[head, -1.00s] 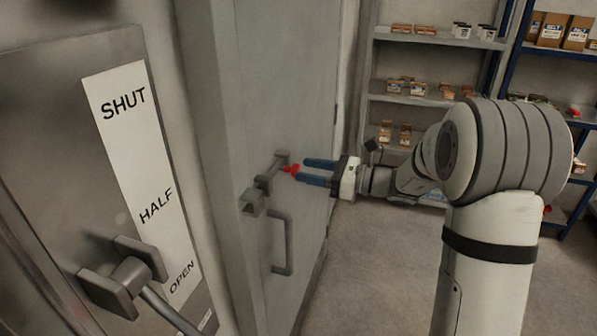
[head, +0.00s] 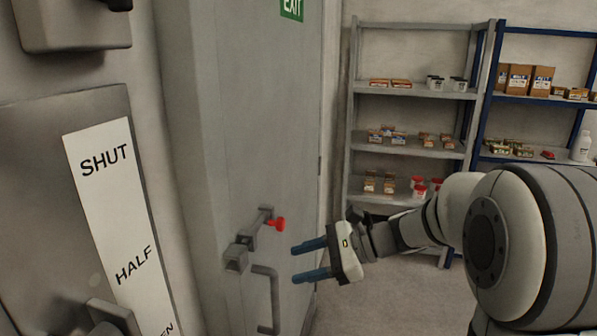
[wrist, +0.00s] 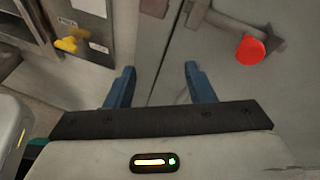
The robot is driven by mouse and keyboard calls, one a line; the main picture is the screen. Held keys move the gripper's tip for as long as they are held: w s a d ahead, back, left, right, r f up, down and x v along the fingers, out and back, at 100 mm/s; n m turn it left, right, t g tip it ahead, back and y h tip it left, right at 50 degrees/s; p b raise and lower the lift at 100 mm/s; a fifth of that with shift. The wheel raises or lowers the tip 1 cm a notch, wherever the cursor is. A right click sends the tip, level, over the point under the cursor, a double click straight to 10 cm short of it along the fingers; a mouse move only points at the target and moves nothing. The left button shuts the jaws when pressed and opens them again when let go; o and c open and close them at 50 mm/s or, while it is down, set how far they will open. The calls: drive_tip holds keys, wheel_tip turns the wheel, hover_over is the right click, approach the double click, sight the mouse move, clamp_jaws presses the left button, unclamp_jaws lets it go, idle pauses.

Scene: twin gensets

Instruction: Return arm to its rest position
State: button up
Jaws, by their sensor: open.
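My gripper (head: 312,261) has two blue fingers spread apart with nothing between them. In the head view it is in front of the grey door (head: 205,130), to the right of and below a red knob (head: 277,224) on the door's latch bar. A gap shows between the fingers and the knob. In the wrist view my gripper (wrist: 160,88) points toward the door, and the red knob (wrist: 250,50) is at upper right, clear of the fingers.
A door handle (head: 268,300) hangs below the latch. A lever panel (head: 98,200) marked SHUT and HALF is close at left. Grey shelves (head: 410,92) and blue shelves (head: 540,100) with boxes stand at the back right. Floor (head: 375,290) shows clear beyond my arm.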

drive_tip(key=s+d+f+n+t+h, duration=0.1)
drive_tip(key=s+d+f+n+h, duration=0.1)
drive_tip(key=s+d+n+h, duration=0.4)
drive_tip(key=s+d+f+n+t+h, duration=0.1)
drive_tip(key=s+d+f+n+h, duration=0.1)
drive_tip(key=s+d+n+h, duration=0.5)
drive_tip(key=s+n, duration=0.2)
drive_tip(key=s, duration=0.3)
drive_tip(key=shift+f+n, duration=0.3)
drive_tip(key=shift+c, duration=0.3)
